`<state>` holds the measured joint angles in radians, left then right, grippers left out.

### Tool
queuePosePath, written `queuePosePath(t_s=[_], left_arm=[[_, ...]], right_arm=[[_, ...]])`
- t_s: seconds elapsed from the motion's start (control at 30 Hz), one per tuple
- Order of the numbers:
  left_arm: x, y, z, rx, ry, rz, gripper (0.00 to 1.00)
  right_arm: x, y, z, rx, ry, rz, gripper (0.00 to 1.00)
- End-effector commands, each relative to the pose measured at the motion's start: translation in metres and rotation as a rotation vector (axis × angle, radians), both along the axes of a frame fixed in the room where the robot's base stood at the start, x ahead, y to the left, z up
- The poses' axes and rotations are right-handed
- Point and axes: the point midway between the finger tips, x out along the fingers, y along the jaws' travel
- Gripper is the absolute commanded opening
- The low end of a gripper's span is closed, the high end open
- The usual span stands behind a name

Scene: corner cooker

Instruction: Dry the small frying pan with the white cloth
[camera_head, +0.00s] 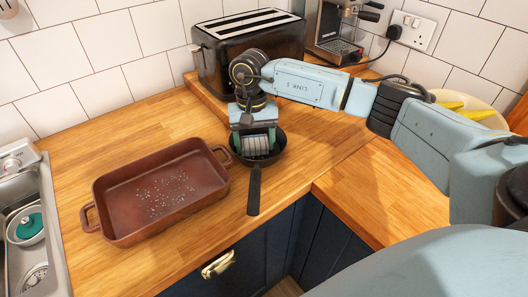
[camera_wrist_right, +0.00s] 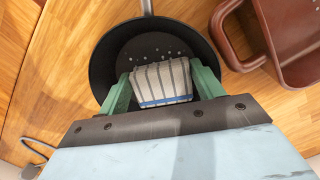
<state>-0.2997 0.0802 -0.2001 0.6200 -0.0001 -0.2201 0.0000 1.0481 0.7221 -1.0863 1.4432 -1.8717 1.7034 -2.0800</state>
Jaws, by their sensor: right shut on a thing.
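The small frying pan (camera_head: 279,147) is black and stands on the wooden worktop, its handle (camera_head: 254,190) pointing toward me. In the right wrist view the pan (camera_wrist_right: 104,72) shows small pale droplets on its floor. My right gripper (camera_head: 256,147) is over the pan, pointing down. Its green fingers (camera_wrist_right: 163,88) are shut on the white cloth (camera_wrist_right: 160,80), which has dark stripes and a blue band. The cloth is held inside the pan's rim; I cannot tell if it touches the floor. My left gripper is not in view.
A brown baking dish (camera_head: 110,186) with pale droplets stands close left of the pan. A toaster (camera_head: 250,50) and coffee machine (camera_head: 335,30) stand behind. A sink (camera_head: 45,235) is at the far left. Bare worktop (camera_head: 90,150) lies behind the dish.

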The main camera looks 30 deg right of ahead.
Motion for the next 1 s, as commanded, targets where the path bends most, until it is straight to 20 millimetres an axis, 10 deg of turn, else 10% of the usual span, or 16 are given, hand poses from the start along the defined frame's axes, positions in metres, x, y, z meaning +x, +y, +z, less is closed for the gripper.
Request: queuePosePath(t_s=[1.0], left_arm=[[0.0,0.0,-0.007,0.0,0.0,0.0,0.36]], right_arm=[[-0.008,-0.017,0.002,0.0,-0.001,0.0,0.32]])
